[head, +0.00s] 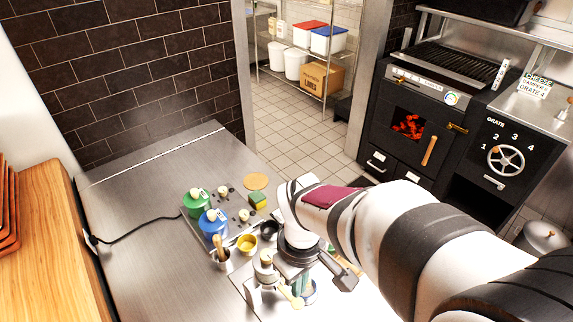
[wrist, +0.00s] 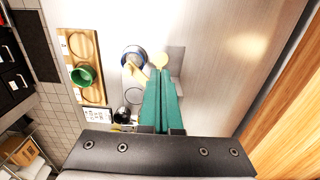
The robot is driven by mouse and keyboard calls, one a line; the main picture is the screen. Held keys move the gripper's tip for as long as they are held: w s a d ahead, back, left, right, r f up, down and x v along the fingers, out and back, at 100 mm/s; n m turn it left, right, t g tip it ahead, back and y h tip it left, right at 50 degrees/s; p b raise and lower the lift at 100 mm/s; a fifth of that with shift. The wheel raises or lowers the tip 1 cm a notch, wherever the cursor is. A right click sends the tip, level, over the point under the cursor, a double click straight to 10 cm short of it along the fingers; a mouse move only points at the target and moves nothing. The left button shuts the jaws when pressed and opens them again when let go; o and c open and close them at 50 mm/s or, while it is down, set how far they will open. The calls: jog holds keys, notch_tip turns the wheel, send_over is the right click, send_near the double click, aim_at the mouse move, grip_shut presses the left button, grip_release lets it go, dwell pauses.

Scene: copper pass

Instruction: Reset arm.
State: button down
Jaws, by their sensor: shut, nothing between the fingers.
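My gripper (head: 307,291) is over the steel counter (head: 140,215), its teal fingers pointing down. In the wrist view the two green fingers (wrist: 161,74) are together, with nothing seen between them. I cannot tell how far the fingers are above the counter. My wrist and arm hide part of the counter in the head view.
A green pot (head: 196,203), a blue pot (head: 213,225) and a yellow bowl (head: 247,243) stand left of my gripper. A green cup (wrist: 82,75) sits on a wooden board (wrist: 75,45). The counter's left part is mostly clear, except for a black cord (head: 140,232).

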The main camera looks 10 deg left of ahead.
jog(key=shift+r, duration=0.9)
jog(key=s+d+r+m+y, duration=0.1)
jog(key=s+d+r+m, duration=0.1)
jog(key=s+m, duration=0.5)
jog(key=s+d+r+m, duration=0.1)
jog(key=s+d+m, duration=0.4)
jog(key=s+m, duration=0.2)
jog(key=shift+s+d+r+m+y, duration=0.15)
jog(key=shift+d+r+m+y, duration=0.15)
jog(key=shift+r+y, duration=0.1)
